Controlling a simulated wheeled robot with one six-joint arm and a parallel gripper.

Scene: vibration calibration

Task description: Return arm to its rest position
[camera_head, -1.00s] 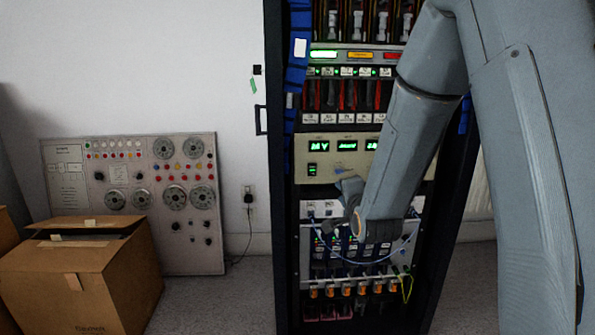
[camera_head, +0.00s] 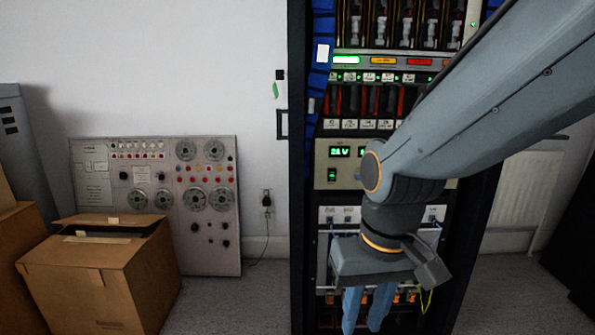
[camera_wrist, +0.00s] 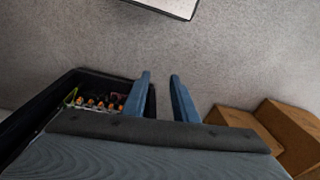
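My gripper (camera_head: 365,312) hangs in front of the lower part of the equipment rack (camera_head: 298,200) in the head view, its blue fingers pointing down. The wrist view shows the two fingers (camera_wrist: 160,85) apart with a gap between them and nothing held. My arm comes in from the upper right and bends down at the wrist. It hides the right and lower middle parts of the rack. Green-lit displays, rows of switches and a row of orange connectors show on the rack.
A grey control panel (camera_head: 160,240) with dials leans against the wall at left. An open cardboard box (camera_head: 100,285) stands on the floor before it, with another box (camera_head: 25,250) at the left edge. A radiator (camera_head: 525,195) is at right. Carpet floor (camera_head: 230,305) lies clear between box and rack.

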